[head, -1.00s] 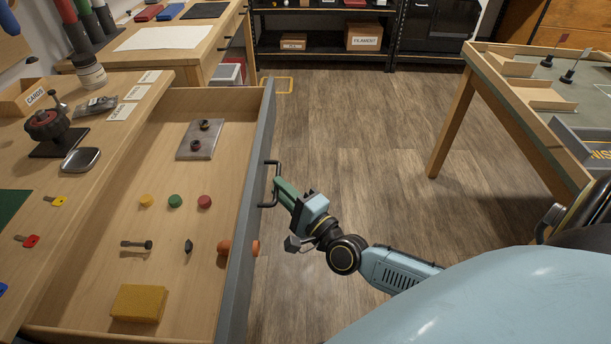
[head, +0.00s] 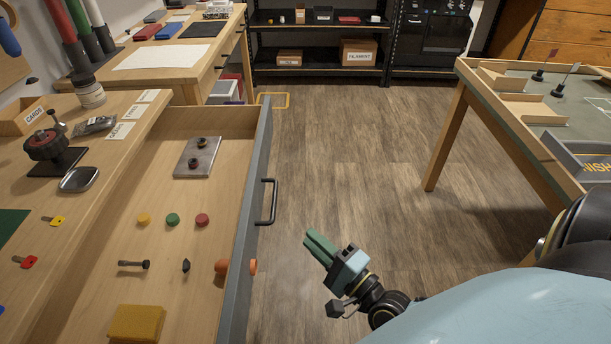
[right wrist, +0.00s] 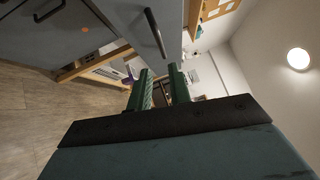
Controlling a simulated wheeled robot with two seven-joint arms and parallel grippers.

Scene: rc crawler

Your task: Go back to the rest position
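My right gripper (head: 318,243) is in the head view, over the floor to the right of the open drawer. Its green fingers point up and left, apart from the black drawer handle (head: 267,202). In the right wrist view the two green fingers (right wrist: 159,90) stand apart with a gap between them and nothing held. The handle (right wrist: 155,33) also shows there, beyond the fingertips. The drawer (head: 243,215) stands pulled out from the wooden bench. My left gripper is not in the head view.
The drawer holds a metal plate (head: 198,157), coloured discs, a dark bolt (head: 133,264) and a yellow sponge (head: 137,323). A table (head: 457,90) with a walled board stands at the right. The wooden floor (head: 350,150) between drawer and table is clear.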

